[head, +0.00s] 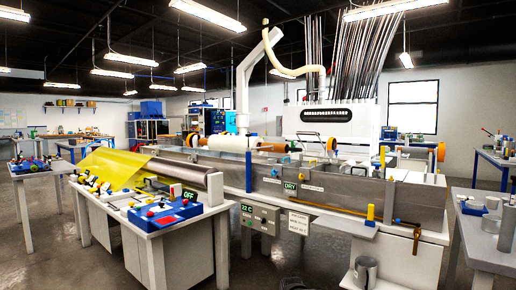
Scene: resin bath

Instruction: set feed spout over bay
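The long grey metal bath trough (345,199) runs across the middle of the head view, with a green-lettered "DRY" sign (291,188) on its front. I cannot tell which part of it is the bay. A white bent pipe (249,72) rises behind the trough, and a beige curved hose (283,66) hangs near its top. Either may be the feed spout; I cannot tell which. Where the spout's outlet sits over the trough is not clear. My gripper is not in view.
A white table (178,238) with a blue tool box (166,213) and yellow sheet (115,167) stands at the front left. A control box reading "22 C" (260,216) hangs on the trough front. A metal pot (365,271) stands low at right.

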